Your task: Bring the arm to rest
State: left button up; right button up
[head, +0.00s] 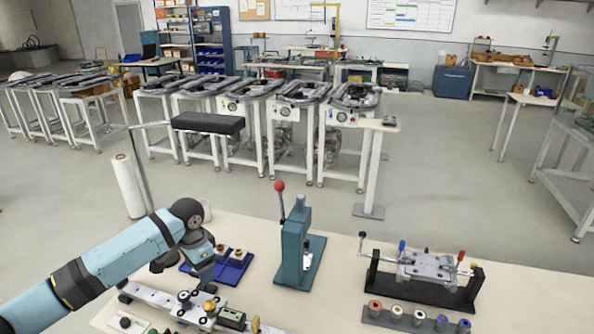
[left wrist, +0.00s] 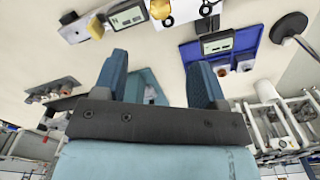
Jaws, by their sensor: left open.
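My left arm (head: 110,265) comes in from the left, bent at a dark joint, with its far end pointing down over the bench. The left gripper (head: 203,272) is above the bench beside the blue tray and is partly hard to make out there. In the left wrist view its two blue fingers (left wrist: 158,80) stand wide apart with nothing gripped between them. The teal press (left wrist: 146,88) shows beyond the gap. My right gripper is not in view.
The bench (head: 345,290) holds a blue tray (head: 237,277) with small parts, a rail (head: 155,297) with a gauge, the teal press (head: 292,250) with a red-knobbed lever, a clamping fixture (head: 425,265) and a strip of coloured pieces (head: 395,319). Free bench lies right of the press.

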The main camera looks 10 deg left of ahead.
pick_arm(q)
jog(key=s+d+f+t+h, duration=0.1)
jog(key=s+d+f, duration=0.2)
jog(key=d+f, duration=0.2)
jog(key=s+d+f+t+h, duration=0.1)
jog(key=s+d+f+t, duration=0.1)
jog(key=s+d+f, duration=0.2)
jog(key=s+d+f+t+h, duration=0.2)
jog(key=s+d+f, duration=0.2)
jog(key=d+f, duration=0.2)
jog(key=shift+s+d+f+n, duration=0.1)
jog(key=shift+d+f+n, duration=0.15)
jog(key=shift+n, duration=0.15)
jog(key=s+d+f+n+t, duration=0.1)
jog(key=s+n+t, duration=0.2)
jog(key=s, duration=1.3)
jog(key=t, duration=0.3)
jog(key=shift+d+f+y, duration=0.15)
jog(key=shift+y, duration=0.25)
jog(key=shift+c, duration=0.5)
